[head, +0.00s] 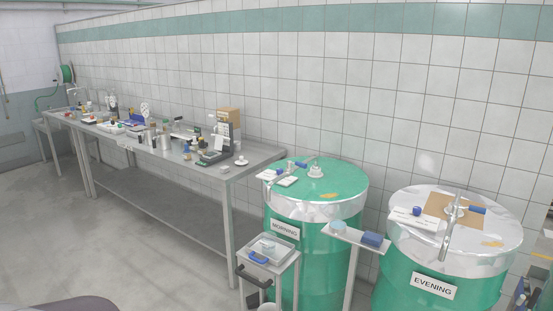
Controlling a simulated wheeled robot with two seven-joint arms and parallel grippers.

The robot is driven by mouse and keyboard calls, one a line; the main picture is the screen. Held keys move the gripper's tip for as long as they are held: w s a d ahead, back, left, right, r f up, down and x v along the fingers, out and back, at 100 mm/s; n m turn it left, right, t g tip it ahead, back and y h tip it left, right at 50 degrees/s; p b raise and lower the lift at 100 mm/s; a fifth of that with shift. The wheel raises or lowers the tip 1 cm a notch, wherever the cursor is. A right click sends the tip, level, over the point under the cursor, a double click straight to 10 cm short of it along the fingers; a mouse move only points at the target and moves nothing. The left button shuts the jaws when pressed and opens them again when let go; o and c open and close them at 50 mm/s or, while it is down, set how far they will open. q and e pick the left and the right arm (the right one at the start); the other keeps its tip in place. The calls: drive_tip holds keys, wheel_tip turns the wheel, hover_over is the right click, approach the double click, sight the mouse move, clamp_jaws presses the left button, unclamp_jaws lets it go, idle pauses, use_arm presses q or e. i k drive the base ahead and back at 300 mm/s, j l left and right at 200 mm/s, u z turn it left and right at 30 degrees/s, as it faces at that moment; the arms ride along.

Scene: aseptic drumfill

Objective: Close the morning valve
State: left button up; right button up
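The morning drum (335,240) is a green drum with a clear upper band, a green top and a label reading MORNING (285,231). It stands right of the long table. On its top is the morning valve (315,170), a pale round fitting with a metal pipe. A small blue part (300,165), perhaps its handle, lies to its left; its exact position is too small to tell. White cards (287,181) and a blue cap-like piece lie near it. Neither of my grippers is in view.
The evening drum (440,285) stands at right, with its own blue-handled valve (477,210). A small stand (270,251) and a narrow shelf (350,236) stand before the drums. A cluttered steel table (259,163) runs along the wall. The floor (150,240) at left is clear.

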sight(303, 165)
drive_tip(key=i+j, duration=1.85)
drive_tip(key=i, duration=0.45)
drive_tip(key=j+u, duration=0.05)
